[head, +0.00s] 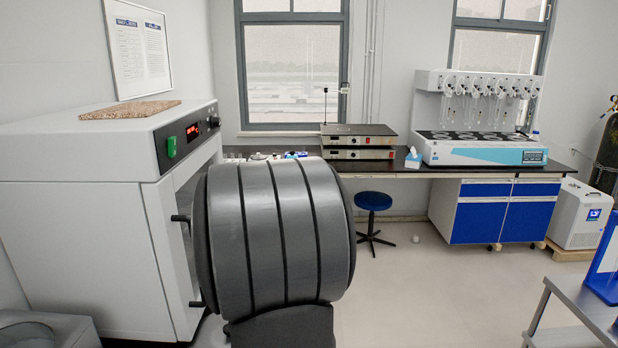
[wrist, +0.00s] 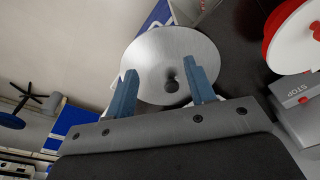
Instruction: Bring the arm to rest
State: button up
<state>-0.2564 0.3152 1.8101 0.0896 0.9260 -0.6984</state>
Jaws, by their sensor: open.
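In the wrist view my gripper (wrist: 165,76) shows two blue-grey fingers standing apart. Nothing shows held between them. A silver round disc (wrist: 155,45) with a small dark knob (wrist: 172,84) lies beyond the fingers and fills part of the gap between them. I cannot tell how far the fingertips are from the disc, or whether they touch it. My gripper does not show in the head view, where a large dark grey rounded part, likely mine, blocks the middle.
In the wrist view, a red and white round thing (wrist: 284,35) and a grey box marked STOP (wrist: 300,92) stand close at the right. In the head view, a white oven (head: 85,215) stands left, a distiller (head: 480,152) at the back right, and a blue stool (head: 373,201) on open floor.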

jog(key=s+a+r+n, duration=0.1)
jog(key=s+a+r, duration=0.2)
jog(key=a, duration=0.4)
jog(key=s+a+r+n, duration=0.2)
jog(key=s+a+r, duration=0.1)
jog(key=s+a, duration=0.3)
jog(key=s+a+r+n, duration=0.2)
jog(key=s+a+r, duration=0.1)
jog(key=a, duration=0.7)
jog(key=shift+s+g, duration=0.3)
jog(key=shift+s, duration=0.6)
